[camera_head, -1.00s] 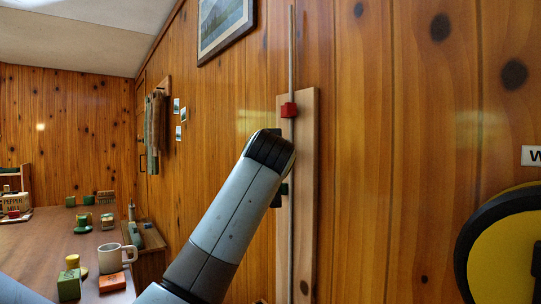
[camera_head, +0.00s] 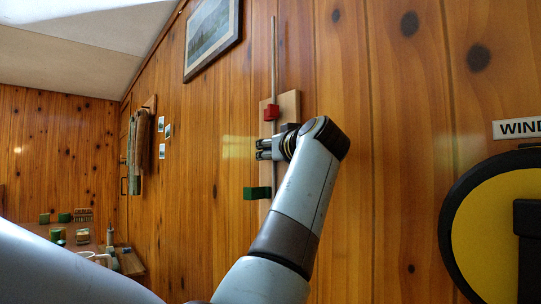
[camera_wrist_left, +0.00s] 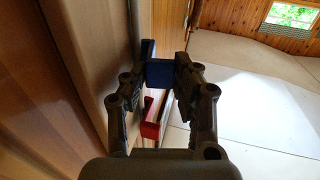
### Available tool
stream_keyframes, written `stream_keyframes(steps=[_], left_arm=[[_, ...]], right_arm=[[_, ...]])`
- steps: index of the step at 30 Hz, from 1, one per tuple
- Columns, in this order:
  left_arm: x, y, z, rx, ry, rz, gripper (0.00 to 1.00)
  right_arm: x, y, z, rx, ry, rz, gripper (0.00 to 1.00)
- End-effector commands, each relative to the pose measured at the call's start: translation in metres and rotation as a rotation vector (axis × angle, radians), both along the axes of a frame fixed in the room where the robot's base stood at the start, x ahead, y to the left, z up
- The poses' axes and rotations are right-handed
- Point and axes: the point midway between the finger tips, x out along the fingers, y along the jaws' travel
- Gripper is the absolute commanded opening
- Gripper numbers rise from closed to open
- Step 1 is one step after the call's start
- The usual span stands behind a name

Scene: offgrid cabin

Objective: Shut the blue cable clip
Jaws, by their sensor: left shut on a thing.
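The blue cable clip (camera_wrist_left: 160,73) shows in the left wrist view between the fingertips of my left gripper (camera_wrist_left: 162,75). The fingers are shut on it, one on each side. A second blue part stands just beside it against the board; I cannot tell how far apart the clip's parts are. In the head view my left gripper (camera_head: 263,149) is at the wooden board (camera_head: 292,103) on the wall, between a red clip (camera_head: 272,112) and a green clip (camera_head: 257,193). I cannot make out the blue clip there. My right gripper is not in view.
A grey rod or cable (camera_head: 274,60) runs up the board. A yellow and black round thing (camera_head: 485,240) is on the wall at right, under a white sign (camera_head: 517,129). A framed picture (camera_head: 212,37) hangs above left. A table with small items is at lower left.

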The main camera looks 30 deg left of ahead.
Motion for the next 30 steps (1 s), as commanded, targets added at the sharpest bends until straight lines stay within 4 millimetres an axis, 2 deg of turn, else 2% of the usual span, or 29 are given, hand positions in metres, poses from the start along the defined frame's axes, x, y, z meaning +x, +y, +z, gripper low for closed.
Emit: stream_keyframes(steps=[6, 7, 10, 20, 23, 30], left_arm=[[-0.001, 0.001, -0.002, -0.001, 0.005, 0.005, 0.0], [-0.001, 0.001, -0.002, -0.001, 0.005, 0.004, 0.3], [-0.001, 0.001, -0.002, -0.001, 0.004, 0.003, 0.44], [-0.001, 0.001, 0.0, 0.0, 0.003, -0.009, 0.44], [-0.003, 0.004, 0.003, 0.002, 0.002, -0.044, 0.44], [-0.009, 0.017, 0.008, 0.005, 0.003, -0.232, 0.44]], right_arm=[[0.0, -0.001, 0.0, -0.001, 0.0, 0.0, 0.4], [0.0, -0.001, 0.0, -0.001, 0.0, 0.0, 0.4], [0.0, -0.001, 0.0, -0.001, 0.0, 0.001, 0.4], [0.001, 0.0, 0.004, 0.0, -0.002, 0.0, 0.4], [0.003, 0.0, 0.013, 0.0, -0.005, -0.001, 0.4], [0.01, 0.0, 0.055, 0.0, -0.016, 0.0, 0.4]])
